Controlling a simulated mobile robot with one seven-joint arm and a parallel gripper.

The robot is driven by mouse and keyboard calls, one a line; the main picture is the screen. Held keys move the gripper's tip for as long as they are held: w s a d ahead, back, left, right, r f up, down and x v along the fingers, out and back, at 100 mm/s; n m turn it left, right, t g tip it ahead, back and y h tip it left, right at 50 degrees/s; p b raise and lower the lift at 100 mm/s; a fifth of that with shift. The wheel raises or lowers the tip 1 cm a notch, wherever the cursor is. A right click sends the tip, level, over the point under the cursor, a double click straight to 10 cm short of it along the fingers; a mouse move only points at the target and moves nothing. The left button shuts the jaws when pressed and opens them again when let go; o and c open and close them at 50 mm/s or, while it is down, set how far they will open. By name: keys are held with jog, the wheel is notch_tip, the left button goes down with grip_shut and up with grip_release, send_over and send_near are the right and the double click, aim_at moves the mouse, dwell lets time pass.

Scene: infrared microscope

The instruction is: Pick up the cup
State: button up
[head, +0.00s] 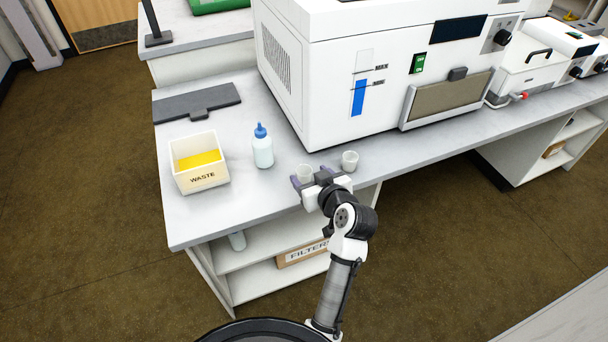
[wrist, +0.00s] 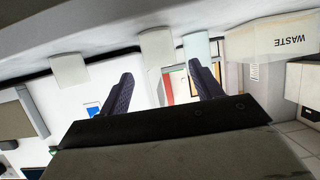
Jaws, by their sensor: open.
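Two small white cups stand upright on the grey bench in front of the big white machine. The left cup (head: 304,172) is right at my gripper (head: 309,178); the right cup (head: 349,161) stands a little to its right, clear of the fingers. The wrist view is upside down. There my open gripper (wrist: 161,69) points toward the left cup (wrist: 157,47), which lies across the gap between the fingertips and seems just beyond them. I cannot tell whether any finger touches it. The other cup (wrist: 70,69) is outside the fingers. The jaws hold nothing.
A blue-capped bottle (head: 262,150) and a WASTE bin (head: 199,176) with yellow contents stand left of the cups. The white machine (head: 335,75) rises close behind them. The bench front edge is under my wrist; shelves with a FILTERS box (head: 303,254) are below.

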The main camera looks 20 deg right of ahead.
aim_at(308, 176)
jog(key=x, duration=0.2)
jog(key=f+p+x, duration=0.1)
jog(key=x, duration=0.2)
jog(key=shift+s, duration=0.25)
jog(key=shift+r, duration=0.1)
jog(key=c, duration=1.1)
jog(key=shift+o, duration=0.2)
